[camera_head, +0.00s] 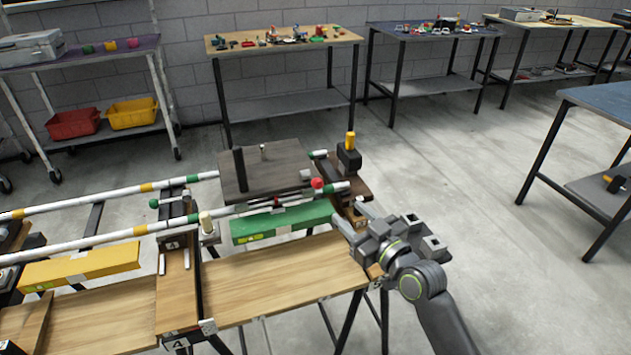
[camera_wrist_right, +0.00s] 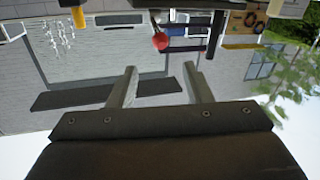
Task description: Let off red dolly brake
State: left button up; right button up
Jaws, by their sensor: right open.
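The dolly (camera_head: 262,170) is a dark flat platform on striped rails in the head view. A red ball knob (camera_head: 317,183), likely the brake's handle, sits at its front right side. The red knob also shows in the wrist view (camera_wrist_right: 160,41), beyond and between the fingertips. My right gripper (camera_head: 352,220) is open and empty, to the right of and nearer than the knob, apart from it. Its two fingers also show in the wrist view (camera_wrist_right: 160,72). My left gripper is not in view.
A yellow-topped post (camera_head: 350,146) stands at the rail end, close to the knob. A green box (camera_head: 280,222) lies below the dolly. Wooden boards (camera_head: 270,278) lie in front. The floor (camera_head: 490,200) to the right is clear. Several tables stand behind.

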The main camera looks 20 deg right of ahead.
aim_at(321, 187)
jog(key=x, duration=1.3)
jog(key=shift+w+a+f, duration=0.1)
jog(key=shift+w, duration=0.2)
jog(key=shift+c, duration=0.3)
grip_shut()
